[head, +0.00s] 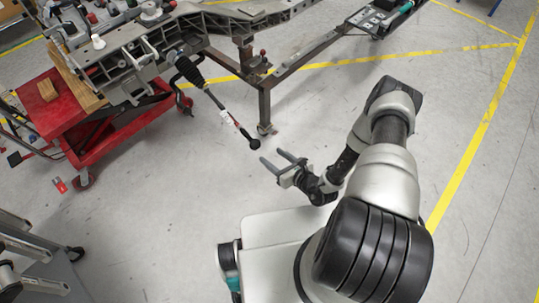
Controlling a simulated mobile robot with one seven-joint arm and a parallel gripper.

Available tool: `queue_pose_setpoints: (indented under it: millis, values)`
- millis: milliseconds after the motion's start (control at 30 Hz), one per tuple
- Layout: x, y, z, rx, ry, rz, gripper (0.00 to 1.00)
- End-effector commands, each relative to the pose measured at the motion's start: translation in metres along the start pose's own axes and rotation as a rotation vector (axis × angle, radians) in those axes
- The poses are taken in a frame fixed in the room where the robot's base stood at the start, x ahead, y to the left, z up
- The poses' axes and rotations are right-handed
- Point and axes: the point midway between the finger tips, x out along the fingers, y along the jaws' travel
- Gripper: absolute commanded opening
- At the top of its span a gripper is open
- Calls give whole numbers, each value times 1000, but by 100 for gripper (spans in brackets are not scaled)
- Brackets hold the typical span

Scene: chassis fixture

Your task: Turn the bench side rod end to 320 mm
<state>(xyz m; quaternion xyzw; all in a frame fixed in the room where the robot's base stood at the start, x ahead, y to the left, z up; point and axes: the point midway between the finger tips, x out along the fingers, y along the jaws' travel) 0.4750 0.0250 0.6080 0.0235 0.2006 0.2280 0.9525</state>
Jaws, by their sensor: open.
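A steering-type rod (218,103) hangs out from the chassis fixture toward the floor's middle. It has a black ribbed boot (188,71) at its upper left, then a thin shaft with red and white marks. A black rod end (254,143) sits at its lower right tip. My gripper (278,160) is open and empty, its two grey fingers pointing left, just below and right of the rod end. They look apart from it in the picture; the depth between them is hard to judge. No millimetre reading is legible.
The chassis fixture (135,56) fills the upper left, above a red cart (62,113). A metal stand leg (264,104) stands close behind the rod end. A grey trolley (40,255) is at lower left. Open floor (150,205) lies left of my gripper.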

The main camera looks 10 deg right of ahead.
Motion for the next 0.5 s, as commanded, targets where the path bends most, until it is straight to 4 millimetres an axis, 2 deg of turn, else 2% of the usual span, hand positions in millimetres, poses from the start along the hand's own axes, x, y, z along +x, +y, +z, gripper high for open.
queue_pose_setpoints:
  millis: [33,200,400,500]
  values:
    - [8,-8,-7,-9,-36,16,53]
    - [27,-34,-12,-96,-225,161,53]
    - [18,-58,-28,-239,-348,337,53]
    - [12,-63,-35,-283,-362,388,53]
